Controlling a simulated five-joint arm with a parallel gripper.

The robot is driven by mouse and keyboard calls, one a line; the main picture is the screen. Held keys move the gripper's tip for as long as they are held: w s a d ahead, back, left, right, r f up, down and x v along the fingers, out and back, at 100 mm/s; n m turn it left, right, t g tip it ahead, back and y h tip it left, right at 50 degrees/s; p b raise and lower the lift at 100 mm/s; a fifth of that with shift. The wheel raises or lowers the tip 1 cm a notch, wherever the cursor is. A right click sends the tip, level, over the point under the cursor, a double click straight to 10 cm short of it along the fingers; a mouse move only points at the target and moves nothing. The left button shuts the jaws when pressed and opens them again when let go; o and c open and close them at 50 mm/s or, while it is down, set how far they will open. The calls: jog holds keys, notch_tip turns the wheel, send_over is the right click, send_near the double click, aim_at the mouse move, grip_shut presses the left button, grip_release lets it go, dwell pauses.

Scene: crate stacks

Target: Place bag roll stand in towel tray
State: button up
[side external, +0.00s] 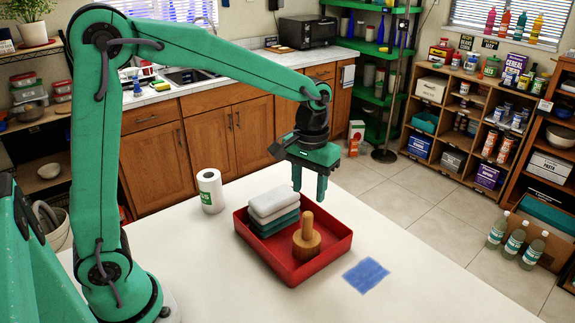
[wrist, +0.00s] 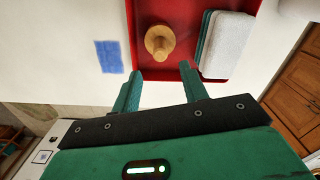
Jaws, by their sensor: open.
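The towel tray (side external: 325,252) is a shallow red tray on the white table; its red edge also shows in the wrist view (wrist: 188,13). The bag roll stand (side external: 306,238), a wooden round base with an upright peg, stands inside the tray towards its front; it also shows in the wrist view (wrist: 158,45). A stack of folded white and green towels (side external: 274,205) lies in the tray behind and left of the stand. My gripper (side external: 310,194) is open and empty, pointing down above the tray's far right side, apart from the stand. Its spread fingers show in the wrist view (wrist: 160,84).
A paper roll with a green label (side external: 210,191) stands on the table left of the tray. A blue cloth patch (side external: 366,275) lies flat right of the tray. The table (side external: 425,285) is bare at the front right. Cabinets and shelves stand beyond the table.

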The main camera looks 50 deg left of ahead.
jog(key=shift+r, duration=0.1)
dwell(0.5)
jog(key=shift+s+a+r, duration=0.15)
jog(key=shift+s+r, duration=0.1)
jog(key=shift+r, duration=0.1)
jog(key=s+a+r+m+t, duration=0.1)
jog(key=s+a+r+t, duration=0.1)
jog(key=s, duration=0.6)
jog(key=s+a+r+m+t, duration=0.2)
jog(key=s+r+t, duration=0.1)
jog(key=s, duration=0.6)
jog(key=shift+s+a+r+t, duration=0.2)
jog(key=shift+a+r+t, duration=0.1)
jog(key=shift+a+r, duration=0.1)
